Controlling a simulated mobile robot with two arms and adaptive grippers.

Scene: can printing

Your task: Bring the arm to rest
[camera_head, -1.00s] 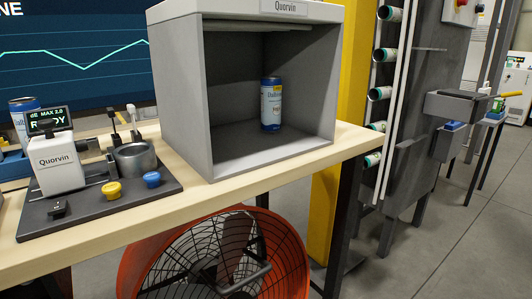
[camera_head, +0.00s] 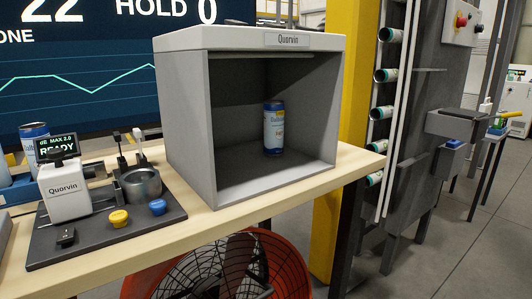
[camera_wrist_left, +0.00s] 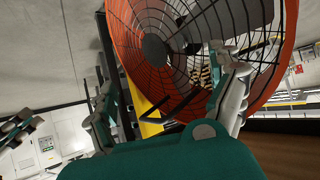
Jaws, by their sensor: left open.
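My left gripper (camera_wrist_left: 168,100) shows in the left wrist view, its two fingers spread wide with nothing between them. Past the fingers is the orange fan, apart from them as far as I can tell. Neither gripper shows in the head view. A blue and white can (camera_head: 273,128) stands upright inside the open-fronted grey Quorvin box (camera_head: 190,130) on the wooden bench. My right gripper cannot be made out for sure; a dark jointed part (camera_wrist_left: 14,128) shows at the left edge of the left wrist view.
The bench (camera_head: 230,214) carries a Quorvin device (camera_head: 66,192) with a READY display and yellow and blue knobs. A large orange fan (camera_head: 290,262) stands under the bench; it also fills the upper left wrist view (camera_wrist_left: 140,60). A can rack (camera_head: 388,110) stands right.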

